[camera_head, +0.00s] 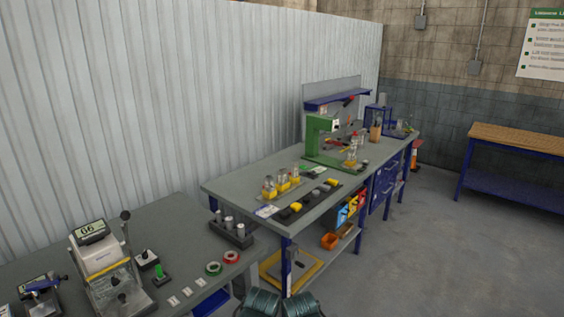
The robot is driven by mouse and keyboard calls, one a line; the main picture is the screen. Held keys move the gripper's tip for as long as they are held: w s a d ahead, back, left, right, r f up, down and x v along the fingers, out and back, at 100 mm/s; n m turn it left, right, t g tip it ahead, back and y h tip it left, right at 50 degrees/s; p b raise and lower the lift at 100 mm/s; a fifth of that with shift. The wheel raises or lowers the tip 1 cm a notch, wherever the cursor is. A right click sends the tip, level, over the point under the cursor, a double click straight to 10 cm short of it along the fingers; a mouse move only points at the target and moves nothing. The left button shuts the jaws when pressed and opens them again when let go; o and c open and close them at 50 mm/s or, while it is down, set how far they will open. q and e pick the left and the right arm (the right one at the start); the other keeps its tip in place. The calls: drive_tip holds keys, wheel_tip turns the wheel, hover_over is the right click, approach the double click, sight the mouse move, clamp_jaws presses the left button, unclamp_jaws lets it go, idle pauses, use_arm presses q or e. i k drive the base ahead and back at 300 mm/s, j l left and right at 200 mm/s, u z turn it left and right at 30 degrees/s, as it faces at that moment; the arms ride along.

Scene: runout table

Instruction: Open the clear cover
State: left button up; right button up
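A white bench machine (100,258) with a display on top and a yellow stripe stands on the near grey table at the lower left. A clear cover (117,292) shows at its lower front and appears to be down, though its exact edges are hard to make out. A lever with a dark ball knob (125,215) rises at the machine's right side. Neither of my grippers shows clearly. Two dark teal ribbed parts at the bottom centre look like parts of my own arms, well to the right of the machine.
A small box with a black knob (147,259), a green button (159,272), tape rolls (214,268) and a dark rack (231,233) stand right of the machine. A blue-handled device (42,285) stands left. A second workbench (235,190) lies beyond; open floor is at right.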

sight(115, 282)
drive_tip(key=u, duration=1.3)
drive_tip(key=j+z, duration=0.25)
drive_tip(key=z, duration=0.15)
drive_tip(key=j+z, duration=0.4)
drive_tip(key=i+l, duration=0.05)
drive_tip(key=l, duration=0.05)
